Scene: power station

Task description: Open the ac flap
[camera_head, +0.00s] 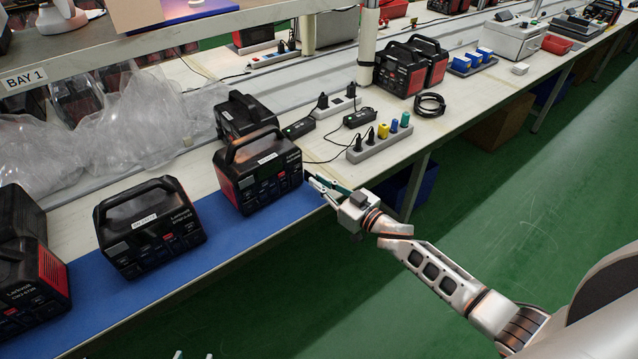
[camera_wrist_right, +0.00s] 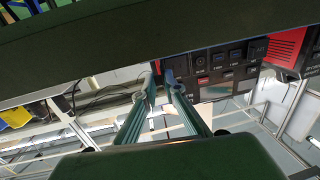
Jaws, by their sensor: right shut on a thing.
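A black and red power station (camera_head: 262,172) stands on the blue mat near the bench edge. Its front panel (camera_wrist_right: 215,70) shows upside down in the wrist view, with several sockets and switches. My right gripper (camera_head: 318,186) is at the panel's right end in the head view. Its fingers (camera_wrist_right: 161,92) are close together at the panel edge in the wrist view, shut on a small part that seems to be the ac flap; the fingertips mostly hide it. Two pale tips of my left gripper (camera_head: 193,355) show at the bottom edge, apart, with nothing seen between them.
Other power stations stand left (camera_head: 150,226) and behind (camera_head: 243,115). A grey strip with coloured plugs (camera_head: 380,140) lies right of the gripper. Clear plastic wrap (camera_head: 130,120) lies at the back left. The green floor (camera_head: 480,210) beside the bench is open.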

